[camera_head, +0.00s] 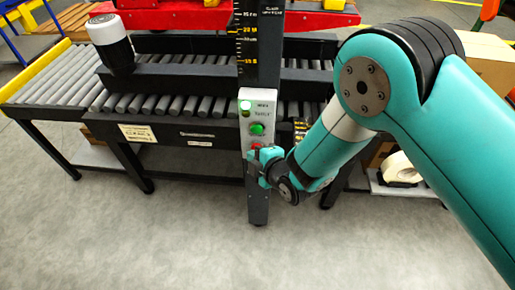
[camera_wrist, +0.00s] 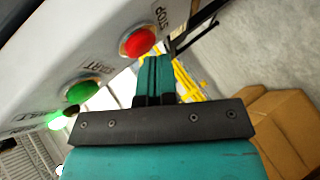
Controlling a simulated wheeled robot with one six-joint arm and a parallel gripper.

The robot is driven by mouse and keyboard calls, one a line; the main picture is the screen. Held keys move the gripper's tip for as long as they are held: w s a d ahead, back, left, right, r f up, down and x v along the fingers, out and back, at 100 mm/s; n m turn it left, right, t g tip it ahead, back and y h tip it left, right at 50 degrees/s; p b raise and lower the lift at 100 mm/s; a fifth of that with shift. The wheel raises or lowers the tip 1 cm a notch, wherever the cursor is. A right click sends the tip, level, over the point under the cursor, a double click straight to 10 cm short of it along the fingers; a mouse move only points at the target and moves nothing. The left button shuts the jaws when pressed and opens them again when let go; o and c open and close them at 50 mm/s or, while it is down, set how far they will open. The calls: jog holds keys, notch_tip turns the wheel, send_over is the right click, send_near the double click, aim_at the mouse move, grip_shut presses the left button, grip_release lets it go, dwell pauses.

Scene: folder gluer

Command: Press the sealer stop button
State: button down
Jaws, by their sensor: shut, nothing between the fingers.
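The sealer's control box (camera_head: 259,106) is a pale panel on a dark post in front of the roller conveyor. Its red stop button (camera_wrist: 137,42) shows clearly in the wrist view beside the STOP label. In the head view the red button (camera_head: 255,147) is partly hidden behind my gripper. The green start button (camera_wrist: 82,91) sits beside it and also shows above it in the head view (camera_head: 257,129). My gripper (camera_wrist: 154,60) is shut and empty, its tips very near the red button's edge. I cannot tell whether they touch it. My gripper also shows in the head view (camera_head: 255,162).
A green lamp (camera_head: 245,105) glows on the control box. The roller conveyor (camera_head: 165,104) runs behind the post, with a white and black cylinder (camera_head: 110,35) at its left. A cardboard box (camera_wrist: 285,122) shows in the wrist view. The floor in front is clear.

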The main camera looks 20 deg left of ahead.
jog(key=shift+w, duration=0.2)
dwell(0.4)
jog(key=shift+s+d, duration=0.1)
jog(key=shift+s, duration=0.6)
jog(key=s, duration=0.3)
jog(key=s+d, duration=0.1)
jog(key=s, duration=0.1)
jog(key=shift+s+d, duration=0.2)
jog(key=shift+s, duration=0.2)
dwell(0.4)
